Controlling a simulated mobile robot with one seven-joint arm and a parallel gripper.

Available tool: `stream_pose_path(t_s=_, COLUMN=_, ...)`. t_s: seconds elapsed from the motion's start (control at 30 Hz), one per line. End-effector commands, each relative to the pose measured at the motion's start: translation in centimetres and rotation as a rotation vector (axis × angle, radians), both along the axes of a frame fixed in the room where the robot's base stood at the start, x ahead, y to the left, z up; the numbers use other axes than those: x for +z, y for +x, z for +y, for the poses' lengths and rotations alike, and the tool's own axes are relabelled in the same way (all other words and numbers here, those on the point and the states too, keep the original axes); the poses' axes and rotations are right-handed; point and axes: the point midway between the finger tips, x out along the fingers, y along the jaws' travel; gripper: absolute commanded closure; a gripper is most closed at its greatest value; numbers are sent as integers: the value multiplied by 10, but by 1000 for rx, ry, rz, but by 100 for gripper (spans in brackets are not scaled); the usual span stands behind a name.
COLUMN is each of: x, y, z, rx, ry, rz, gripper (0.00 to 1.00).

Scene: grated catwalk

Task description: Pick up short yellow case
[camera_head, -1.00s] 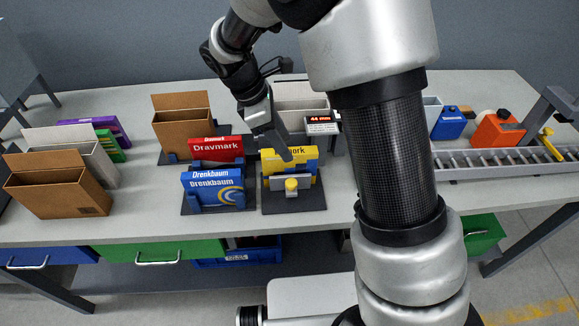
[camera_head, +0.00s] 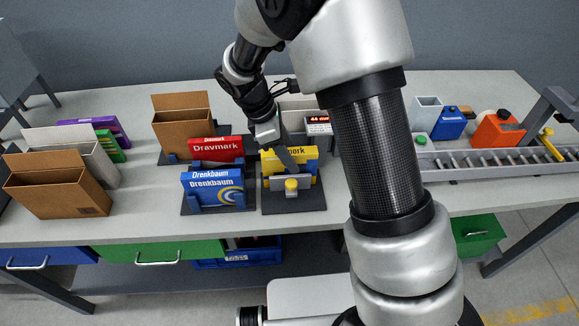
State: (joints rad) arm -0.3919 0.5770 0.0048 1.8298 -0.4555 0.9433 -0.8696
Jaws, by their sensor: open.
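The fingers are open. Whether they touch the case or straddle it cannot be told from this view.
A blue Drenkbaum case (camera_head: 200,190) and a red Dravmark case (camera_head: 218,150) stand close on the left. Cardboard boxes (camera_head: 62,192) are farther left. A grey box with a display (camera_head: 318,124) stands behind. A roller conveyor (camera_head: 500,160) runs along the right.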

Motion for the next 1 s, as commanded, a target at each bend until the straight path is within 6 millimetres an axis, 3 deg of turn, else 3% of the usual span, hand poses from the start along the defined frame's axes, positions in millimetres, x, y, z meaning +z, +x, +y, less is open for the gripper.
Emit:
stream_pose_path(t_s=0.43, x=-3, y=0, z=0, rx=0, ry=0, rz=0, gripper=55)
stream_pose_path(t_s=0.7, x=-3, y=0, z=0, rx=0, ry=0, rz=1, gripper=100)
stream_pose_path(t_s=1.0, x=-2, y=0, z=0, rx=0, ry=0, rz=0, gripper=100)
